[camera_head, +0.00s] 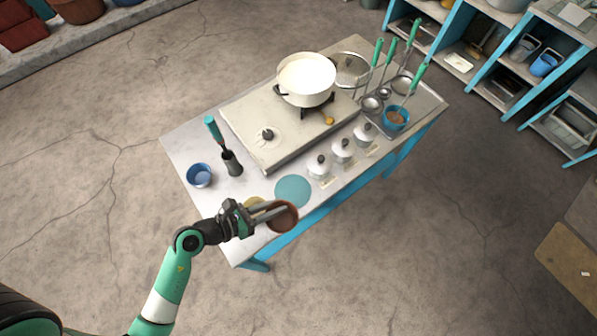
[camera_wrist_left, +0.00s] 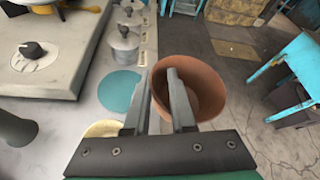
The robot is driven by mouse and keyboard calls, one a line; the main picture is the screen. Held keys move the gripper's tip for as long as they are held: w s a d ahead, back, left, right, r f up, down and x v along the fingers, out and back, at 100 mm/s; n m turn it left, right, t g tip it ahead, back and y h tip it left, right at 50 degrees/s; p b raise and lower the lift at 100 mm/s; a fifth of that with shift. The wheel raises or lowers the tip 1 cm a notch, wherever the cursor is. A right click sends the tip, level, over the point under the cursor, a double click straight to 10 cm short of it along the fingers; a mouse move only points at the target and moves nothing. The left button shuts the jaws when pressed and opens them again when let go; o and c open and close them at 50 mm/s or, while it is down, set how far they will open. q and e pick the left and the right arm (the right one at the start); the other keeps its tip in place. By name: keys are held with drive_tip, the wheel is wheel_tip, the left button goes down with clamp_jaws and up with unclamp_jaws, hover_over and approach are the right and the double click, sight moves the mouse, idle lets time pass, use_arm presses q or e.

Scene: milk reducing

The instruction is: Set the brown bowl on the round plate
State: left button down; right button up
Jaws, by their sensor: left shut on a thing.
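The brown bowl (camera_head: 284,218) is at the near edge of the table, held by my left gripper (camera_head: 272,210). The left wrist view shows the brown bowl (camera_wrist_left: 208,88) just right of the fingers, with the left gripper (camera_wrist_left: 162,82) shut on its near-left wall, one finger inside and one outside. The round plate (camera_head: 293,191), a flat teal disc, lies on the table just beyond the bowl. In the left wrist view the plate (camera_wrist_left: 118,92) is left of the fingers, apart from the bowl. My right gripper is out of view.
A yellowish round item (camera_head: 253,202) lies partly hidden beside the left gripper. A blue bowl (camera_head: 200,175) and a dark holder (camera_head: 232,163) stand to the left.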

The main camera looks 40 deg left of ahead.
use_arm(q)
drive_tip(key=w+a+f+b, duration=0.2)
drive_tip(key=w+f, duration=0.1)
drive_tip(key=w+a+f+b, duration=0.2)
drive_tip(key=w+f, duration=0.1)
drive_tip(key=w, duration=0.1)
drive_tip(key=w+a+f+b, duration=0.2)
drive_tip(key=w+a+f, duration=0.1)
drive_tip(key=shift+w+b, duration=0.3)
drive_tip(key=shift+w, duration=0.05)
drive_tip(key=shift+w+a+f, duration=0.1)
drive_tip(key=shift+w, duration=0.1)
drive_tip(key=f+b, duration=0.2)
drive_tip(key=f, duration=0.1)
drive_tip(key=shift+w+a+f, duration=0.15)
drive_tip(key=shift+w+f, duration=0.05)
drive_tip(key=shift+f, duration=0.05)
drive_tip(key=shift+f+b, duration=0.2)
drive_tip(key=shift+b, duration=0.1)
drive_tip(key=shift+r, duration=0.15)
drive_tip(key=shift+f, duration=0.2)
drive_tip(key=c, duration=0.8)
unclamp_jaws()
drive_tip(key=shift+o, duration=0.2)
